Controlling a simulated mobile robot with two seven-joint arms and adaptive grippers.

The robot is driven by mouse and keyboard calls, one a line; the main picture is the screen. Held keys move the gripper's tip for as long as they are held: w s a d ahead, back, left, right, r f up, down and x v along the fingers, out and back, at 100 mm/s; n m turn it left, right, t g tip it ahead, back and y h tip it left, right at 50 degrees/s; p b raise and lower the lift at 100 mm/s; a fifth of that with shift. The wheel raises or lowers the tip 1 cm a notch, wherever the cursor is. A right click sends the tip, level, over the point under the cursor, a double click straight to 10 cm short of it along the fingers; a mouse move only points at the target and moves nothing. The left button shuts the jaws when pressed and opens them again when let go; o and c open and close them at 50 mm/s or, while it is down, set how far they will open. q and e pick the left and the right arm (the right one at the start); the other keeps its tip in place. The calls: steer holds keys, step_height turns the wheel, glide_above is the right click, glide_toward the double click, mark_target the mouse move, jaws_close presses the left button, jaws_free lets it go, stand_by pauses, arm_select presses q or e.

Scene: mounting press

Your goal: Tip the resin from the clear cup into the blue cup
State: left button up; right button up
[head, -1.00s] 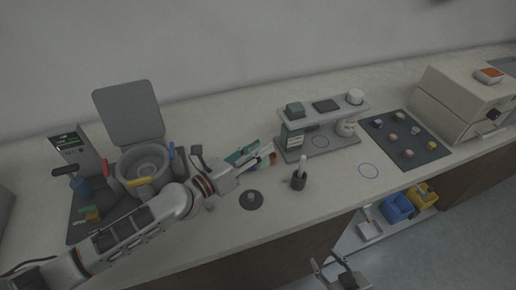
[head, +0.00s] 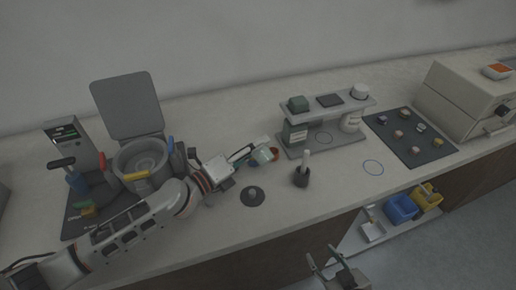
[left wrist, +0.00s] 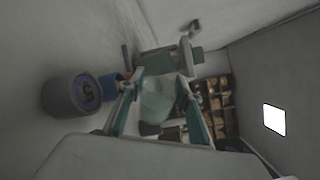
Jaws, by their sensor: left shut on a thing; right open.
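My left gripper (head: 250,153) reaches in over the bench from the left. Its teal fingers are shut on the clear cup (left wrist: 158,98), which looks translucent and pale green in the left wrist view. My right gripper (head: 326,261) is open and empty, low in front of the bench.
A grey rack (head: 320,143) with containers stands right of the left gripper. A dark holder (head: 301,179) and a round dark disc (head: 253,197) are nearer. The press (head: 143,160) is left. A dark mat (head: 411,137) with several small pieces lies right. Blue and yellow bins (head: 402,208) sit lower.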

arm_select(q)
steer(key=shift+w+a+f+n, duration=0.1)
steer(key=shift+a+f+n, duration=0.05)
steer(key=shift+n, duration=0.45)
steer(key=shift+w+a+n, duration=0.1)
steer(key=shift+w+n, duration=0.1)
steer(key=shift+n, duration=0.9)
steer(key=n, duration=0.2)
steer(key=shift+w+a+n, duration=0.2)
steer(key=shift+n, duration=0.1)
steer(key=shift+w+a+n+p, duration=0.1)
steer(key=shift+n+p, duration=0.2)
steer(key=shift+n, duration=0.1)
arm_select(e)
steer(key=shift+r, duration=0.15)
steer(key=shift+s, duration=0.1)
stand_by(0.3)
